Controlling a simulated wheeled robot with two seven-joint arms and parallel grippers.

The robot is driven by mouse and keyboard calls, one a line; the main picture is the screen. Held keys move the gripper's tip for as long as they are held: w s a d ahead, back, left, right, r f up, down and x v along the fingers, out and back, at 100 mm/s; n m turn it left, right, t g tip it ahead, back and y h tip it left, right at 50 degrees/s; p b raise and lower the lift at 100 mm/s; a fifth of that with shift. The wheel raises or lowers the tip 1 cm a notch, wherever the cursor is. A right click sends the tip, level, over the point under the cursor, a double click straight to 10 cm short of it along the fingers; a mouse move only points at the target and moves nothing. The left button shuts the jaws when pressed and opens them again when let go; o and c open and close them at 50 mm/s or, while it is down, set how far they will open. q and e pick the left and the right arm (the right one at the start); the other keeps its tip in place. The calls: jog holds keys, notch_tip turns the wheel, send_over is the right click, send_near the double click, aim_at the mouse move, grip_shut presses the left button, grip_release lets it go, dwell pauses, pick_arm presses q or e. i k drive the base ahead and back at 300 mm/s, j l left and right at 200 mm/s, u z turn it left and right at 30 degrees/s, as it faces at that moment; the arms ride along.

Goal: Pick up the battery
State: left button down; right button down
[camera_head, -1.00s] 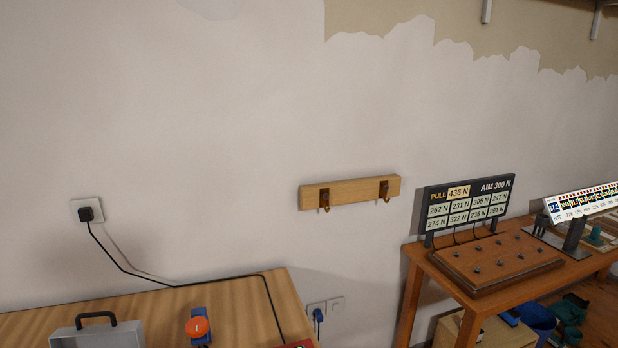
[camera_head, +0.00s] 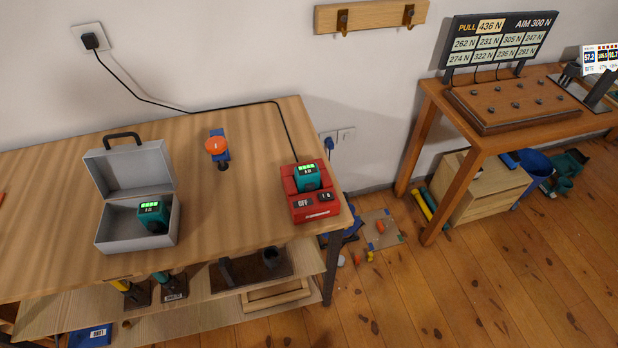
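A teal and black battery (camera_head: 307,177) with a green lit display sits in a red charger (camera_head: 311,207) at the right end of the wooden workbench (camera_head: 240,205). A second teal and black battery (camera_head: 154,214) with a similar green display stands inside an open grey case (camera_head: 113,227) on the left part of the bench. The charger has a panel marked OFF. Neither of my grippers shows in the head view.
A blue tool with an orange top (camera_head: 217,148) stands between case and charger. A black cable (camera_head: 190,108) runs from the wall socket (camera_head: 90,40) to the charger. Tools sit on the shelf below. A second table (camera_head: 475,140) with a display board (camera_head: 497,45) stands right. Wooden floor lies between.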

aim_at(307, 178)
jog(key=j+z, duration=0.35)
jog(key=k+j+z, duration=0.15)
jog(key=j+z, duration=0.25)
jog(key=j, duration=0.15)
jog(key=k+j+z, duration=0.15)
jog(key=j+z, duration=0.2)
jog(key=j, duration=0.1)
